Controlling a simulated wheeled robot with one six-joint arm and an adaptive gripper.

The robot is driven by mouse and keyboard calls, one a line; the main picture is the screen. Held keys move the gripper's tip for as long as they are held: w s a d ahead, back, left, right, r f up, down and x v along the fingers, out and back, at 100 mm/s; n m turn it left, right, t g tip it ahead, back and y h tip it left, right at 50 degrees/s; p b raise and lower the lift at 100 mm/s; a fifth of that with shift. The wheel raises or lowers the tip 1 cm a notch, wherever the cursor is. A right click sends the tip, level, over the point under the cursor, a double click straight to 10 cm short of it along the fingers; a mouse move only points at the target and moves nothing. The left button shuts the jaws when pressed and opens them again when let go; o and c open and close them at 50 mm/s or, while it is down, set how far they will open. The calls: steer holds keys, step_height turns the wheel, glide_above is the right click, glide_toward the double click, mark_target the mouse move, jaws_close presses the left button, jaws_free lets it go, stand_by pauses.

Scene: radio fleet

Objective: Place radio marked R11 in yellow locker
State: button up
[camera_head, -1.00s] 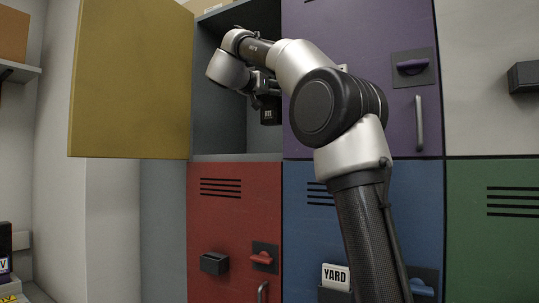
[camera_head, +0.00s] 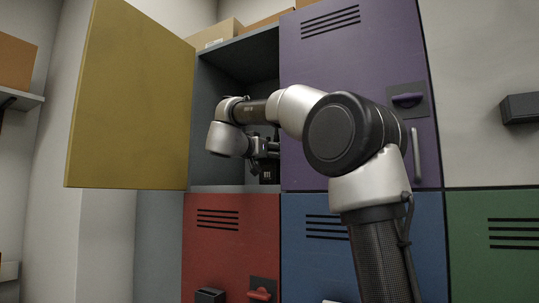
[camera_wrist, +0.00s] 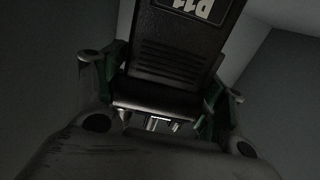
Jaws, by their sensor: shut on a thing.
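The yellow locker is open, with its yellow door (camera_head: 130,100) swung out to the left and its grey interior (camera_head: 205,85) showing. My gripper (camera_head: 268,160) is inside the locker opening, near its right side. It is shut on a black radio (camera_head: 268,175), which hangs upright a little above the locker floor (camera_head: 215,188). Part of my gripper is hidden by my arm in the head view.
The purple locker (camera_head: 345,50) to the right is shut, with a handle (camera_head: 416,155). Red (camera_head: 230,245), blue (camera_head: 310,260) and green (camera_head: 490,250) lockers are below. Cardboard boxes (camera_head: 215,34) lie on top. The left part of the yellow locker's interior is free.

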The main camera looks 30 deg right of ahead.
steer(key=o, duration=1.5)
steer(key=shift+f, duration=0.1)
steer(key=shift+c, duration=0.2)
steer(key=v, duration=1.2)
